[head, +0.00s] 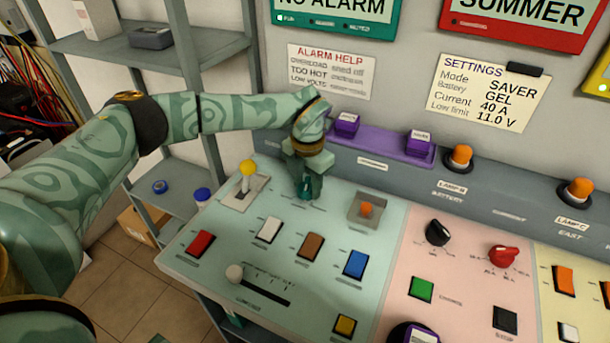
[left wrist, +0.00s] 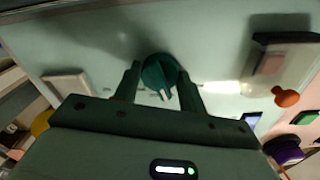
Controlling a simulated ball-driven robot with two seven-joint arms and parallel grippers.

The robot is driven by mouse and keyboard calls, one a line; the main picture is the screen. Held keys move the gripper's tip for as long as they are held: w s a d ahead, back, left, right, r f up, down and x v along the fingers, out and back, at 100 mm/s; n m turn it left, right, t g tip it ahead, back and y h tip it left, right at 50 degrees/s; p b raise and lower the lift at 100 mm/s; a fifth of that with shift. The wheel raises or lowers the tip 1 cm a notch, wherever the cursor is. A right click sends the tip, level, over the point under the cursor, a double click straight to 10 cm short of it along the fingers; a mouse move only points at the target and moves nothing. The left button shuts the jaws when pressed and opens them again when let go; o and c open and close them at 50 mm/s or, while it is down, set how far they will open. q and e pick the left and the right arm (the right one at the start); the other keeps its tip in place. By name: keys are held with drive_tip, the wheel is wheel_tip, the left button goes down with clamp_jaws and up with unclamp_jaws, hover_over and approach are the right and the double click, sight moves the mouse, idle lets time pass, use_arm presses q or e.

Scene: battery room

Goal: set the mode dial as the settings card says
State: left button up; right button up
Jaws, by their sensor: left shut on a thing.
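The settings card (head: 489,91) on the back wall reads Mode SAVER, Battery GEL, Current 40 A, Low limit 11.0 V. My left gripper (head: 308,192) reaches down to the pale green part of the console. In the left wrist view, my left gripper (left wrist: 160,88) has its two fingers on either side of a dark green dial (left wrist: 158,76) with a white pointer mark, and is shut on it. The labels around this dial are too small or hidden to read. In the head view the gripper mostly covers the dial. My right gripper is not in view.
A yellow-knobbed lever (head: 247,169) stands left of the gripper, and an orange toggle (head: 366,209) stands to its right. Red (head: 201,243), white, brown and blue (head: 356,264) buttons lie in front. A black knob (head: 438,232) and a red knob (head: 503,255) sit on the pink panel.

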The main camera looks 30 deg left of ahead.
sight(308, 183)
use_arm(q)
drive_tip(key=m+p, duration=0.2)
drive_tip(key=m, duration=0.1)
drive_tip(key=shift+r, duration=0.3)
drive_tip(key=m+p, duration=0.2)
drive_tip(key=m, duration=0.1)
drive_tip(key=shift+f+m, duration=0.1)
drive_tip(key=shift+m, duration=0.2)
drive_tip(key=m+p, duration=0.1)
drive_tip(key=m, duration=0.2)
drive_tip(key=shift+f+m+p, duration=0.1)
drive_tip(key=shift+m+p, duration=0.25)
drive_tip(key=shift+m, duration=0.95)
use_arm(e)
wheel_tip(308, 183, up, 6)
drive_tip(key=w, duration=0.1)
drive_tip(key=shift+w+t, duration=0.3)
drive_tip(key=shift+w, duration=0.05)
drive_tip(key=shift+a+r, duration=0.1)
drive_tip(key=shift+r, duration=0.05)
use_arm(q)
drive_tip(key=o, duration=1)
wheel_tip(308, 183, up, 16)
drive_tip(key=p, duration=0.2)
drive_tip(key=shift+p, duration=0.35)
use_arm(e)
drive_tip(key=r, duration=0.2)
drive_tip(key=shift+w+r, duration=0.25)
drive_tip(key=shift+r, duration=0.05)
